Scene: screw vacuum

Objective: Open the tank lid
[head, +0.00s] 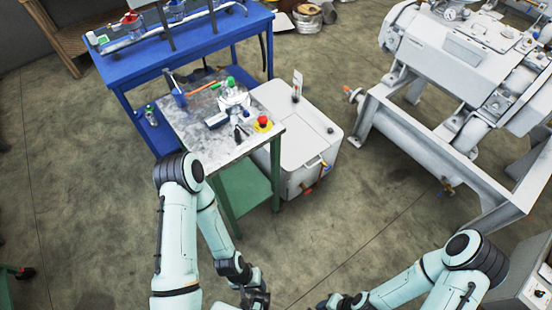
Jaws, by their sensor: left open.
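A white box-shaped tank (308,137) stands on the floor just right of the small work table. Its pale top looks closed, but I cannot make out the lid's edge clearly. Small orange and dark fittings (323,167) sit at its front right side. My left gripper (257,301) is open at the bottom edge, in front of the tank and well apart from it. My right gripper (326,304) is at the bottom edge, to the right of the left one, also away from the tank; its fingers are too small and cut off to read.
A green-legged work table (190,128) holds tools, a bottle and a red-yellow emergency button (263,123). A blue bench (185,50) stands behind it. A large white machine on a frame (430,130) fills the right. The floor (370,215) between is clear.

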